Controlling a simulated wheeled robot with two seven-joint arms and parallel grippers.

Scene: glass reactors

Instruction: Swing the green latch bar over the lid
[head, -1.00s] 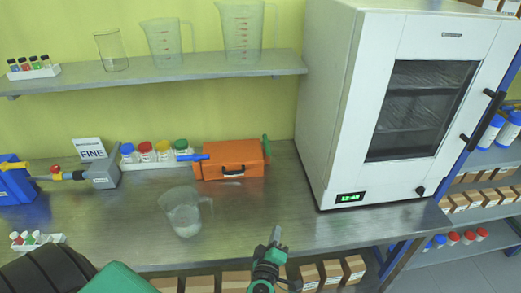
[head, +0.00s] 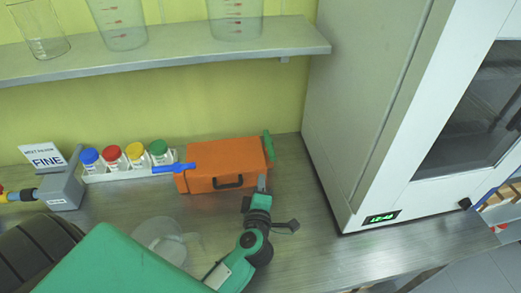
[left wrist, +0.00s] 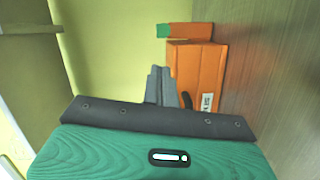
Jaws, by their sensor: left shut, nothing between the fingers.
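The orange case (head: 223,165) lies shut on the bench with its black handle facing front. The green latch bar (head: 268,147) sits at its right end, pointing front to back along the side and not across the lid. The bar also shows at the case's far end in the left wrist view (left wrist: 163,31). A blue latch bar (head: 174,168) sticks out leftward at the left end. My left gripper (head: 262,182) is shut and empty in front of the case's right front corner. Its fingers (left wrist: 160,72) show beside the case in the left wrist view. My right gripper is out of view.
A clear beaker (head: 160,238) stands at the front left, partly hidden by my arm. A rack (head: 122,174) of bottles with coloured caps is left of the case. A white oven (head: 375,110) stands to the right, with clear bench between. A shelf (head: 165,60) hangs above.

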